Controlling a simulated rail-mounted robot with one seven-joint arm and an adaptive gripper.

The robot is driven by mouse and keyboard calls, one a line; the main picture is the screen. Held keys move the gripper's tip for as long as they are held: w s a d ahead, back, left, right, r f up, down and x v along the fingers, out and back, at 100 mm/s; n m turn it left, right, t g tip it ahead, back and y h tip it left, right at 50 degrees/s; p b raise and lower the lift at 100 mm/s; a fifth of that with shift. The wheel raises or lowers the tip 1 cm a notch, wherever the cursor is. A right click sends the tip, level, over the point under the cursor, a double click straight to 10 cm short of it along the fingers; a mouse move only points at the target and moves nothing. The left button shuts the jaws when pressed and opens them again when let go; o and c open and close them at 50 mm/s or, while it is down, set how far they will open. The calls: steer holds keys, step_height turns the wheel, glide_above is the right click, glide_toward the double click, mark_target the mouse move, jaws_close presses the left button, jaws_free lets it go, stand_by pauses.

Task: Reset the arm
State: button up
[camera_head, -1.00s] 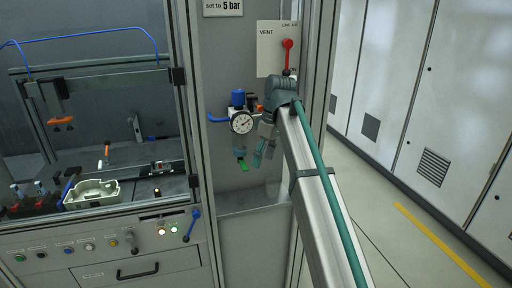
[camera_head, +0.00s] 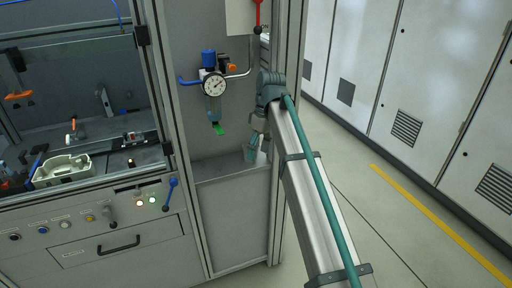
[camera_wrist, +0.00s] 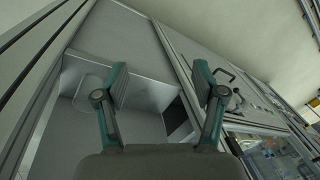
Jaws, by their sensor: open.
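My gripper (camera_head: 254,147) is in front of the grey panel, to the right of and below the round pressure gauge (camera_head: 214,85). In the wrist view my gripper (camera_wrist: 160,85) shows two teal fingers set wide apart, with nothing between them. Behind the fingers are a grey panel and a ledge. My arm runs from the lower right up to the wrist. In the head view the fingers are small and partly hidden by my wrist.
The air unit has a blue knob (camera_head: 208,58) and a green tip below. A red lever (camera_head: 258,15) hangs above. A workstation with a beige tray (camera_head: 62,171) and a drawer handle (camera_head: 118,243) stands left. Grey cabinets (camera_head: 430,80) line the right; the floor between is clear.

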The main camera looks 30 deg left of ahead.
stand_by(0.4)
steer(key=d+f+m+t, duration=0.1)
steer(key=d+f+m, duration=0.4)
steer(key=f, duration=0.7)
steer(key=d+f+m+t, duration=0.1)
steer(key=d+f+m, duration=0.1)
steer(key=d+f, duration=0.75)
steer(key=s+d+f+m+g+p, duration=0.1)
steer(key=s+d+f+m, duration=0.15)
steer(key=d+f, duration=0.6)
steer(key=s+d+f+m, duration=0.2)
steer(key=s+d+f, duration=0.25)
steer(key=f, duration=0.65)
steer(key=s+d+f+m+g+h, duration=0.1)
steer(key=s+d+f+m+g, duration=0.1)
steer(key=s+d+f, duration=1.05)
steer(key=s+d+f+m+g+p, duration=0.1)
steer(key=s+d, duration=0.4)
steer(key=s, duration=0.5)
steer(key=s+d+f+m+g, duration=0.1)
steer(key=s+d+m+g, duration=0.1)
steer(key=s+d, duration=0.4)
steer(key=s, duration=0.4)
steer(key=shift+s+d+f+g+p, duration=0.2)
steer(key=shift+s+f+g+p, duration=0.1)
steer(key=shift+s+f+p, duration=0.1)
